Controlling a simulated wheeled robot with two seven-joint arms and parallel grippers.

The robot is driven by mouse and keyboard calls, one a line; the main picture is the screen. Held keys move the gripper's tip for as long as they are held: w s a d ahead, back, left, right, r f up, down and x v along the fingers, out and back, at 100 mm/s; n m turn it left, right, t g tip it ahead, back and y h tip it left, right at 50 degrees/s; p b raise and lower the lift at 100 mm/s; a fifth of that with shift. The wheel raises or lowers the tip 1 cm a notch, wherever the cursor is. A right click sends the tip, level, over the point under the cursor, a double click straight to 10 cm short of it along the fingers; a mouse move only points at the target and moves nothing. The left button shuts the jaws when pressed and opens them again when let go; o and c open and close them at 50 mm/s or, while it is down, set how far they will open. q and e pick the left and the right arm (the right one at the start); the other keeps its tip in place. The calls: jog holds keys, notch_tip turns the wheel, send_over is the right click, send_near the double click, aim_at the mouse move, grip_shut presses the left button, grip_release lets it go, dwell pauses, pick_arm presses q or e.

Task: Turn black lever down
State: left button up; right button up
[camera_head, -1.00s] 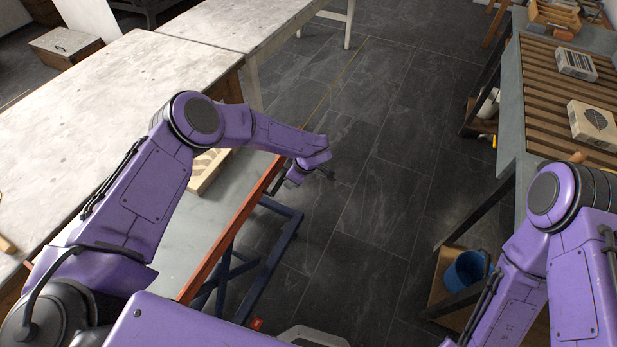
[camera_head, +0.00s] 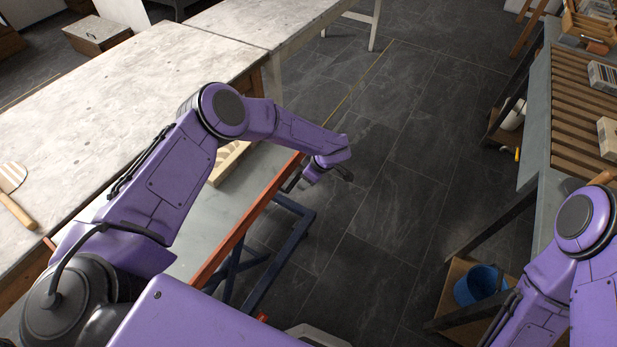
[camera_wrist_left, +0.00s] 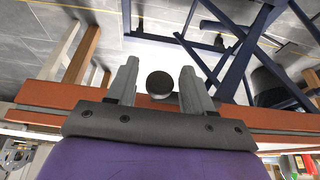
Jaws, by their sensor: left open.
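In the left wrist view a round black knob (camera_wrist_left: 160,84), which looks like the end of the black lever, shows between the two grey fingers of my left gripper (camera_wrist_left: 160,90). The fingers are apart, and I cannot tell whether either touches the knob. The rest of the lever is hidden. In the head view my left gripper (camera_head: 328,174) hangs just right of the orange rail (camera_head: 245,225), pointing down, and the lever cannot be made out there. My right arm is at the lower right, with its gripper out of view.
The rail tops a stand with blue crossed legs (camera_head: 290,255). A pale stone-topped table (camera_head: 110,90) is at left. A slatted bench (camera_head: 575,120) stands at right, with a blue bucket (camera_head: 480,285) on its lower shelf. Dark tiled floor (camera_head: 400,170) lies open between them.

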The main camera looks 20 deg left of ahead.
pick_arm(q)
jog(key=b+v, duration=0.2)
jog(key=v, duration=0.8)
jog(key=shift+r, duration=0.25)
jog(key=shift+d, duration=0.1)
